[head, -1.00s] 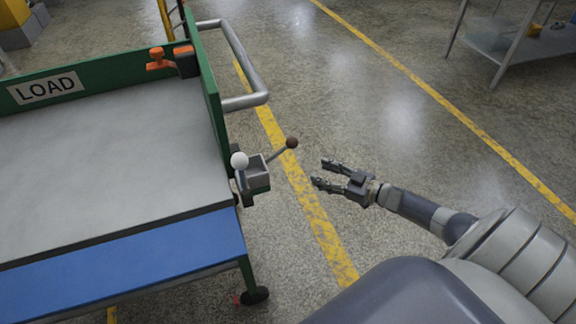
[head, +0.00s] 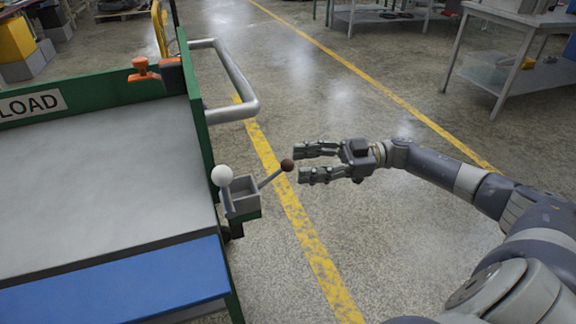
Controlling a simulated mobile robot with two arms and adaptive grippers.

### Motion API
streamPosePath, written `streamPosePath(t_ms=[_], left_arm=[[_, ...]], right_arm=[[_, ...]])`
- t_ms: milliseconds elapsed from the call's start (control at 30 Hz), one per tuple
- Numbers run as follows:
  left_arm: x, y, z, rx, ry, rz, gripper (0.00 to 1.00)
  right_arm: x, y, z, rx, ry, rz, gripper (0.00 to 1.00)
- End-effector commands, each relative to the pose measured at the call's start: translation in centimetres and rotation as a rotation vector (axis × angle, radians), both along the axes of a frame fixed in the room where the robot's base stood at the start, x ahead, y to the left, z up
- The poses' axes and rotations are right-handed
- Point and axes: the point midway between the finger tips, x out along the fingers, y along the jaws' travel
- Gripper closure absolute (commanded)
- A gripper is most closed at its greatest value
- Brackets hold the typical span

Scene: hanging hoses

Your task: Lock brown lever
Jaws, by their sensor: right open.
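The brown lever (head: 287,165) is a dark brown ball on a thin rod. It sticks out to the right from a grey box (head: 241,196) on the cart's right side. A white ball knob (head: 222,175) stands at the left of the same box. My right gripper (head: 299,163) comes in from the right, with its two fingers spread and pointing left at the brown ball. The fingertips lie just right of the ball, and nothing is between them. Whether they touch the ball cannot be told. My left gripper is not in view.
The green cart (head: 202,140) with a grey deck and LOAD sign fills the left. A metal push handle (head: 246,88) juts out above the lever. An orange part (head: 143,71) sits on the back wall. A table (head: 500,62) stands at the upper right. Floor right of the cart is clear.

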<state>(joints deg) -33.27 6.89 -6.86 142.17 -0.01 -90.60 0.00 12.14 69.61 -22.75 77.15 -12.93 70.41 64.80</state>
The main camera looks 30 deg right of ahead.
Motion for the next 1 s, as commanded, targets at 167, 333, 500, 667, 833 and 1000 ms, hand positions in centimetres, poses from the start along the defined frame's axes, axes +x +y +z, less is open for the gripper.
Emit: streamPosePath(t_ms=[167,333,500,667,833,1000], left_arm=[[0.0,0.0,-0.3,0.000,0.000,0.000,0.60],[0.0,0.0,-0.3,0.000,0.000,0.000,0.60],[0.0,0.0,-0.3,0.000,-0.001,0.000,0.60],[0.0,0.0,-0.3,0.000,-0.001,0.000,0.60],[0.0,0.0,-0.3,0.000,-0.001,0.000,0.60],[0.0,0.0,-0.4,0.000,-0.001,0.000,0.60]], right_arm=[[1.3,2.7,0.0,0.003,-0.003,0.000,0.53],[1.9,3.9,-0.1,0.000,-0.001,-0.002,0.53],[2.0,4.2,0.0,0.000,0.000,-0.002,0.53],[2.0,4.2,0.0,0.000,0.000,-0.002,0.55],[2.0,4.2,0.0,0.000,0.000,-0.002,0.93],[2.0,4.2,-0.1,0.000,0.000,-0.002,1.00]])
